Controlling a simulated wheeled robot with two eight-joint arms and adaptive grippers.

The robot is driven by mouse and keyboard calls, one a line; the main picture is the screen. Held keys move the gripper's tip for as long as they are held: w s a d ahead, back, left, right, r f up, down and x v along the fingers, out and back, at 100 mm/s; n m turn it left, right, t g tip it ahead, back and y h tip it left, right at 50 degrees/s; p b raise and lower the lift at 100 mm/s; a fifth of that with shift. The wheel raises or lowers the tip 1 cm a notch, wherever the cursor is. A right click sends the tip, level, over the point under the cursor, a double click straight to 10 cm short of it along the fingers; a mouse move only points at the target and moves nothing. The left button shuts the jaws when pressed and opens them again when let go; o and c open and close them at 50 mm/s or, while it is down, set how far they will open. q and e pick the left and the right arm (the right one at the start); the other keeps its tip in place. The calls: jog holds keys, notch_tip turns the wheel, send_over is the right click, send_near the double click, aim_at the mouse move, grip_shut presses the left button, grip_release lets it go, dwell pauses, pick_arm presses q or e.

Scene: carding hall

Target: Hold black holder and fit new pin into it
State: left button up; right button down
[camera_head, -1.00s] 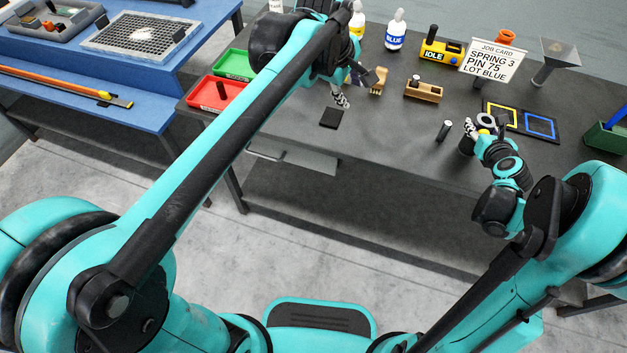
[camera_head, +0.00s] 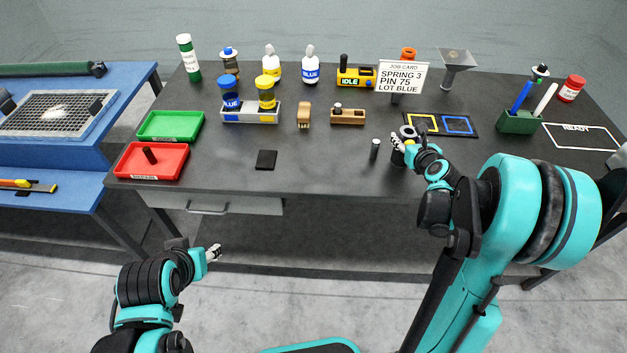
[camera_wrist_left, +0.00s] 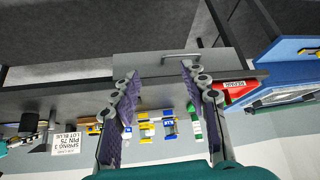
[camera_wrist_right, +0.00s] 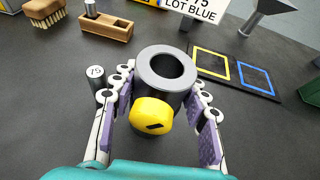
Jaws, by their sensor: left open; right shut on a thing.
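The black holder is a dark upright cylinder with a grey ring top, seen at the table's front right (camera_head: 397,158) and in the right wrist view (camera_wrist_right: 178,101). Its round hole looks empty, and a yellow piece sits on its near side. My right gripper (camera_head: 402,146) is shut on it. A small dark pin with a pale cap marked 75 stands upright on the table just left of the holder (camera_head: 375,149); it also shows in the right wrist view (camera_wrist_right: 97,82). My left gripper (camera_head: 214,253) is open and empty, in front of the table and away from both.
A wooden block (camera_head: 347,117) holds a short pin; a brush (camera_head: 304,114) stands beside it. A red tray (camera_head: 134,174) holds a dark piece; a green tray (camera_head: 154,135) looks empty. A black pad (camera_head: 266,160) lies near the front edge. The table between pad and pin is clear.

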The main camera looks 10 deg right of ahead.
pick_arm(q)
jog(key=w+d+r+n+g+h, duration=0.1)
jog(key=w+d+r+n+h, duration=0.1)
jog(key=w+d+r+n, duration=0.7)
jog(key=n+g+h, duration=0.2)
jog(key=n+g, duration=0.2)
jog(key=n, duration=0.9)
send_over(375, 142)
jog(key=s+a, duration=0.2)
jog(key=a, duration=0.3)
notch_tip(375, 142, down, 3)
jog(key=shift+g, duration=0.3)
jog(key=x, duration=0.6)
jog(key=shift+s+d+f, duration=0.1)
jog(key=shift+d+f, duration=0.1)
jog(key=shift+d, duration=0.2)
jog(key=shift+w+x, duration=0.15)
jog(key=shift+x, duration=1.3)
jog(key=shift+w+x, duration=0.2)
jog(key=shift+x, duration=1.25)
jog(key=shift+d+r, duration=0.15)
grip_shut()
